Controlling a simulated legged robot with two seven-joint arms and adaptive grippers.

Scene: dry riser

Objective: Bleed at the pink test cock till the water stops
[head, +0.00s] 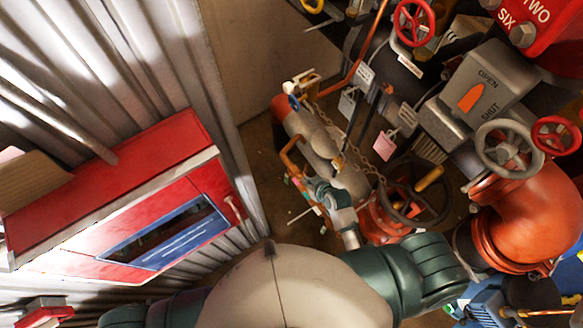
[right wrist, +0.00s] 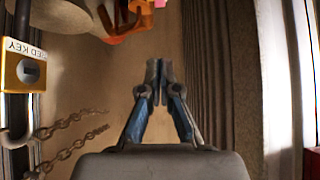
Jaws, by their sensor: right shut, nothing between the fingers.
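My right gripper (head: 318,186) is low in the middle of the head view, in front of the pipework, partly hidden by my own arm. In the right wrist view its two fingers (right wrist: 158,75) meet at the tips with nothing between them. Small coloured fittings sit beside the gripper in the head view, too small to tell which is the pink test cock. An orange part (right wrist: 125,18) with a small pink piece (right wrist: 160,3) shows at the top of the right wrist view, apart from the fingertips. No water shows. My left gripper is out of view.
A grey pipe (head: 318,138) with a chain stands behind the gripper. A dark handwheel (head: 440,205) and orange elbow pipe (head: 535,210) are to the right. A red cabinet (head: 175,150) is at left. A brass padlock (right wrist: 22,72) and chain (right wrist: 70,148) show in the wrist view.

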